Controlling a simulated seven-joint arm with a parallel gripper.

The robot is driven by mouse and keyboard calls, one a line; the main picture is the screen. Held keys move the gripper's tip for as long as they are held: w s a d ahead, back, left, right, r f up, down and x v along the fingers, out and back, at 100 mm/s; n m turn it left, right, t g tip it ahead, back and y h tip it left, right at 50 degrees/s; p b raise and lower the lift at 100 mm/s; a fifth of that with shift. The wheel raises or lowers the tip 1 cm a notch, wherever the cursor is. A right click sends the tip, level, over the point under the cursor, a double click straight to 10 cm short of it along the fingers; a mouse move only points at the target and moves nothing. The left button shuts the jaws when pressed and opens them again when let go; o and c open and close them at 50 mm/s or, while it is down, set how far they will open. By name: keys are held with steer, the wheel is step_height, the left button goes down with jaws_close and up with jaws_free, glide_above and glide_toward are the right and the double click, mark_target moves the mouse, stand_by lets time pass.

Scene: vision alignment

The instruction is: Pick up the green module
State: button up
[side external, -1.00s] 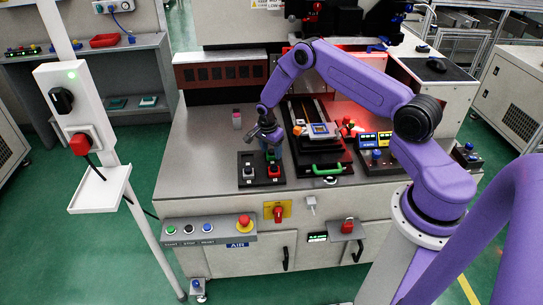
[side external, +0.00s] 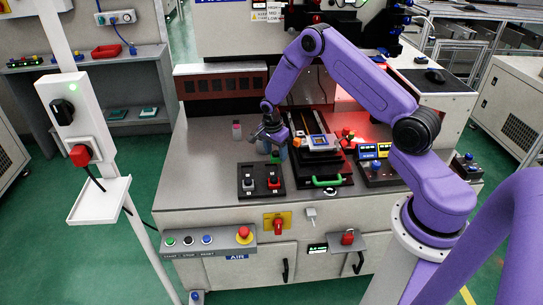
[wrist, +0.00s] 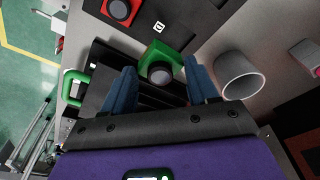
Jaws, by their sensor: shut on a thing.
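The green module (wrist: 152,54), a green block with a dark round face, sits between the two blue fingers of my gripper (wrist: 160,88) in the wrist view. My gripper is shut on it. In the side view my gripper (side external: 275,146) is above the worktop, just behind the black holder (side external: 247,195). A red module (side external: 273,182) stands in the right part of the holder; a red module also shows at the top of the wrist view (wrist: 118,10).
A black fixture with a green handle (side external: 326,182) stands right of my gripper. A grey cup (wrist: 240,75) is right of the fingers in the wrist view. A small pink-topped item (side external: 237,130) stands at left on the worktop.

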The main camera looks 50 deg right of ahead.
steer(key=s+a+r, duration=0.3)
steer(key=s+r, duration=0.8)
steer(key=r, duration=0.2)
steer(key=w+d, duration=0.3)
steer(key=d, duration=1.7)
steer(key=shift+w+a+f, duration=0.1)
steer(key=shift+w+f, duration=0.05)
steer(key=shift+f, duration=1.2)
steer(key=shift+w+a+f, duration=0.1)
steer(key=shift+f, duration=1.2)
steer(key=shift+f, duration=2.25)
